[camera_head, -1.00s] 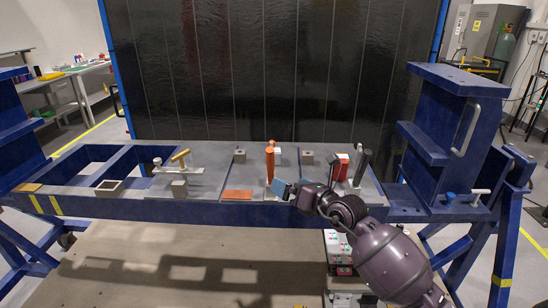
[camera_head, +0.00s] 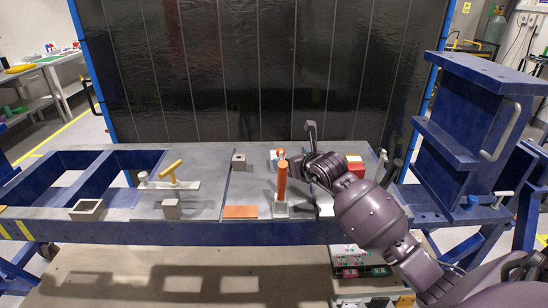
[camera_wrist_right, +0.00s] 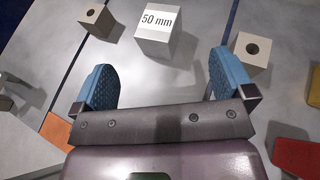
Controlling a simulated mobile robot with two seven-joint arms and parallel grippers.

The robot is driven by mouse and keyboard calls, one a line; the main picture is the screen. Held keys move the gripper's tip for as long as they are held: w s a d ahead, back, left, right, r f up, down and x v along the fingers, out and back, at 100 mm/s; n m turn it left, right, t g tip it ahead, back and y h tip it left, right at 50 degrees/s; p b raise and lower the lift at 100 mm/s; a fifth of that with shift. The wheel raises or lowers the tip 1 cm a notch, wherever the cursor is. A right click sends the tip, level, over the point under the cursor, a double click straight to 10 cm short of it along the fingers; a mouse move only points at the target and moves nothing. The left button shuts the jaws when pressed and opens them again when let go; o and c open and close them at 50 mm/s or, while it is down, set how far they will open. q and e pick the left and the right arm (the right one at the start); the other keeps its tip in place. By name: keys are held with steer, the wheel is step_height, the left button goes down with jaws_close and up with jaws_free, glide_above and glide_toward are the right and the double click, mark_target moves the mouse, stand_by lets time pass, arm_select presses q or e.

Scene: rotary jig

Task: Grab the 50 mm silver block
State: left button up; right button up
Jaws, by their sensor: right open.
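The silver block (camera_wrist_right: 156,42), marked "50 mm" on its pale top, sits on the grey plate at the top middle of the right wrist view. In the head view a pale block (camera_head: 274,160), likely the same one, is partly hidden behind the orange clamp handle. My right gripper (camera_wrist_right: 164,64) is open and empty. Its two blue pads are spread wide, with the block ahead of and between their lines, apart from both. In the head view my right wrist hides much of the fingers. My left gripper is not in view.
Small blocks with holes stand left (camera_wrist_right: 97,20) and right (camera_wrist_right: 250,54) of the silver block. An orange plate (camera_head: 240,212) lies near the table's front edge. The upright orange handle (camera_head: 282,182) stands close to my right wrist. A red block (camera_head: 356,170) is to the right.

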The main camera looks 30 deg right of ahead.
steer(key=shift+w+f, duration=0.1)
steer(key=shift+w, duration=0.3)
steer(key=x, duration=0.3)
steer(key=shift+p+x, duration=0.3)
steer(key=shift+x, duration=0.5)
steer(key=x, duration=0.3)
steer(key=shift+w+p, duration=0.35)
steer(key=shift+w, duration=0.05)
steer(key=shift+w+f, duration=0.2)
steer(key=shift+w, duration=0.15)
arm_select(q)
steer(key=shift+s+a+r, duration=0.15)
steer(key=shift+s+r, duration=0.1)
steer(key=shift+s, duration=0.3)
arm_select(e)
steer(key=c, duration=1.6)
steer(key=shift+r, duration=0.1)
